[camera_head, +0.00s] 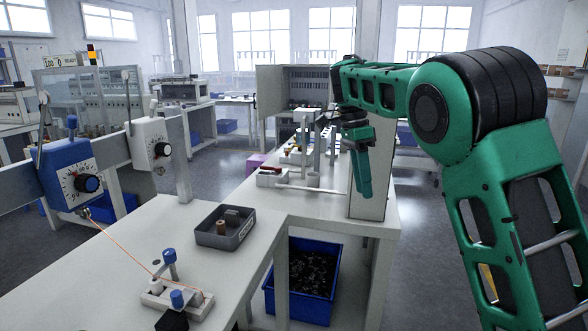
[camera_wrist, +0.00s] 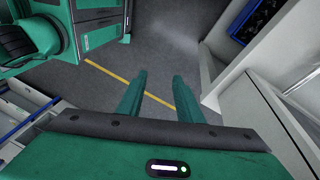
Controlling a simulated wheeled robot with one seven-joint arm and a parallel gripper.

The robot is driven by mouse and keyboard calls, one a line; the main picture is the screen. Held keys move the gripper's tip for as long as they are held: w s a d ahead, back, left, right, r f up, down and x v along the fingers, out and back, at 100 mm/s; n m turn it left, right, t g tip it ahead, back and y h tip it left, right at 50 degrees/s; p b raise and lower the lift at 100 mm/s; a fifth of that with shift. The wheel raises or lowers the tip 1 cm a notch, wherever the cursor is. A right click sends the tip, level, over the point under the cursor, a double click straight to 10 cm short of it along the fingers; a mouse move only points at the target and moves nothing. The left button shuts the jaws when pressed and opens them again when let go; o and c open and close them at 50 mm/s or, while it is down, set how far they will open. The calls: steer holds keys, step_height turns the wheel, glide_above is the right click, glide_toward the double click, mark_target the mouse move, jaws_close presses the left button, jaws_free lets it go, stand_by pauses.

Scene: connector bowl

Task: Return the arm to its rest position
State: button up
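My green arm (camera_head: 480,160) reaches up from the right and bends over to the left. My gripper (camera_head: 364,192) hangs downward in front of a pale upright panel, beside the white bench. In the wrist view my gripper (camera_wrist: 160,76) shows two green fingers standing apart, with nothing between them. Grey floor with a yellow line (camera_wrist: 110,72) shows beyond the fingertips.
A grey tray (camera_head: 225,243) holding small parts stands on the white bench (camera_head: 130,235). Left of it is a white fixture with blue knobs (camera_head: 168,257). A blue bin (camera_head: 312,309) sits below the bench. Open floor (camera_head: 415,240) lies right of the bench.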

steer(key=s+d+f+n+y, duration=0.2)
steer(key=s+d+n, duration=0.3)
steer(key=s+d, duration=1.35)
steer(key=s+d+f+n, duration=0.1)
steer(key=s+f+n, duration=0.1)
steer(key=s, duration=0.5)
steer(key=s+d+f+n+t, duration=0.1)
steer(key=s+d+f+n, duration=0.1)
steer(key=s+f, duration=0.3)
steer(key=s+d+f+n+t, duration=0.1)
steer(key=s+f, duration=0.3)
steer(key=s, duration=0.6)
steer(key=shift+s+d+n, duration=0.25)
steer(key=shift+d+n, duration=0.05)
steer(key=shift+n, duration=0.1)
steer(key=shift+w+f, duration=0.3)
steer(key=shift+w, duration=0.35)
